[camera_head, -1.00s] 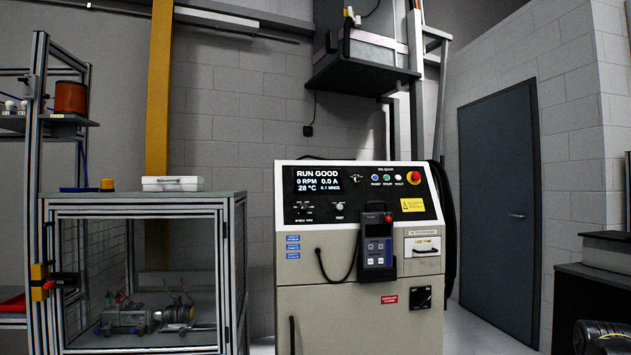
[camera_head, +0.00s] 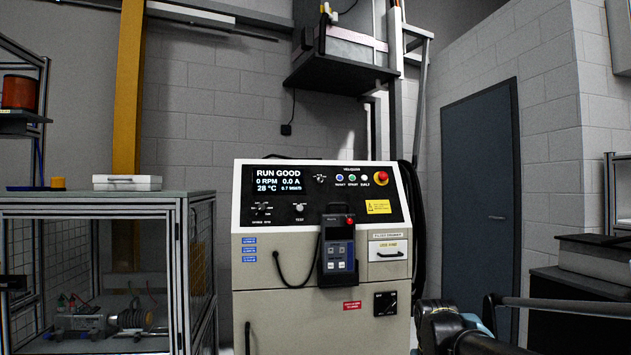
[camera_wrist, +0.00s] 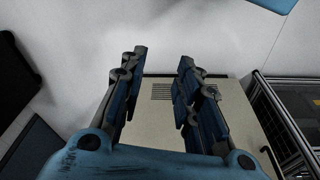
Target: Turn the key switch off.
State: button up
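The control cabinet (camera_head: 330,300) stands upright ahead, with a black sloped panel on top. A small dark switch (camera_head: 320,179) with markings around it, seemingly the key switch, sits right of the lit display (camera_head: 279,180). Its key and setting are too small to make out. The display reads RUN GOOD, 0 RPM, 0.0 A. In the wrist view my gripper (camera_wrist: 162,62) has its two fingers spread apart with nothing between them. Beyond them is a beige cabinet surface (camera_wrist: 160,115) with a vent. My gripper is well apart from the panel.
A red button (camera_head: 380,177) and small round buttons sit at the panel's right. A glazed framed bench (camera_head: 85,210) stands left. Dark equipment (camera_head: 600,260) stands right, near a grey door (camera_head: 480,200).

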jog(key=shift+d, duration=0.1)
notch_tip(320, 180, up, 62)
jog(key=n+t+y, duration=0.3)
jog(key=t+y, duration=0.1)
jog(key=t, duration=0.7)
send_over(320, 179)
jog(key=s+d, duration=0.2)
jog(key=s, duration=0.5)
jog(key=s+d, duration=0.3)
jog(key=s, duration=0.5)
jog(key=x, duration=1.7)
jog(key=shift+s+d+f, duration=0.1)
jog(key=shift+d+f, duration=0.1)
jog(key=shift+f, duration=0.05)
grip_shut()
